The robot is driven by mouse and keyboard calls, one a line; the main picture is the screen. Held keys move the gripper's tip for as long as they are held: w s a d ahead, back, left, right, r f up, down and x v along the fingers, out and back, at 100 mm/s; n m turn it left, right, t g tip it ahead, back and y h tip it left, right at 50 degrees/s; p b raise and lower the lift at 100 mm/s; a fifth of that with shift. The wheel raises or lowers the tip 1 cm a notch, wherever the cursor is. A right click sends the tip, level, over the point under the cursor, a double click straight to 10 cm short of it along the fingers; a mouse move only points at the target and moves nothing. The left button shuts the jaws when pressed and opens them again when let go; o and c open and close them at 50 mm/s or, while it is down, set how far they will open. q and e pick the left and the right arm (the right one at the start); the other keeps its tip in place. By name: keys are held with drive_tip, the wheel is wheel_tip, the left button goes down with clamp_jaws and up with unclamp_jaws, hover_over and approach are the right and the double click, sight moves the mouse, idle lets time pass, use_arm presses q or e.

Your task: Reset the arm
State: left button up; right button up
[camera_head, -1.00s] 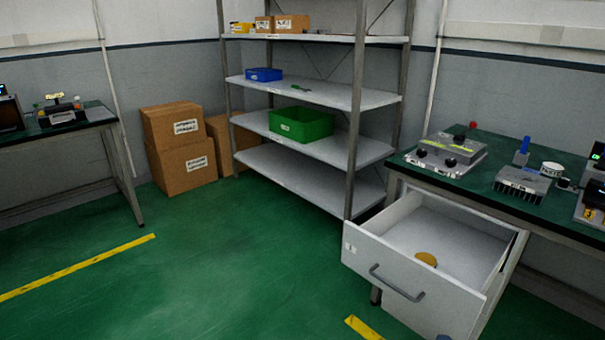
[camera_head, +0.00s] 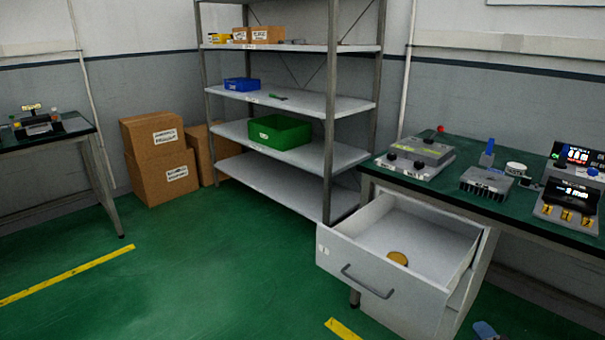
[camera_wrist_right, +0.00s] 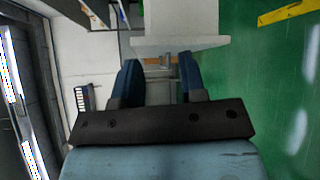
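My right gripper (camera_wrist_right: 160,80) shows in the right wrist view with its two blue fingers spread apart and nothing between them. Behind the gap are a white drawer front and its handle, apart from the fingers. In the head view only a small blue tip of my right gripper (camera_head: 485,330) shows at the bottom edge, right of the open drawer (camera_head: 385,275). The drawer holds a round yellow-orange piece (camera_head: 398,258). My left gripper is in neither view.
The green-topped workbench (camera_head: 465,205) above the drawer carries several devices. The drawer juts into the room. A shelf rack (camera_head: 332,130) with a green bin (camera_head: 280,132) stands behind, beside cardboard boxes (camera_head: 160,165). The green floor at centre left is clear.

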drive_tip(key=s+a+f+m+g+y, duration=0.25)
drive_tip(key=s+a+m, duration=0.35)
drive_tip(key=s+a, duration=0.4)
drive_tip(key=s+a+f+m+g+y, duration=0.15)
drive_tip(key=s+a+m+g, duration=0.4)
drive_tip(key=s, duration=0.65)
drive_tip(key=w+a+r+m+t, duration=0.25)
drive_tip(key=a+m, duration=0.35)
drive_tip(key=a, duration=0.5)
use_arm(q)
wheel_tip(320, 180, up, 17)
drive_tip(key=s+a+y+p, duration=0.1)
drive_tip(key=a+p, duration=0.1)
drive_tip(key=p, duration=2.4)
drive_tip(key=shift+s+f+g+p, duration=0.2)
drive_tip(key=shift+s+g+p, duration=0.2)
use_arm(e)
wheel_tip(320, 180, up, 17)
drive_tip(key=s+d, duration=0.1)
drive_tip(key=s, duration=0.1)
drive_tip(key=shift+s+d+f+h, duration=0.15)
drive_tip(key=shift+d+h, duration=0.1)
drive_tip(key=shift+h, duration=0.15)
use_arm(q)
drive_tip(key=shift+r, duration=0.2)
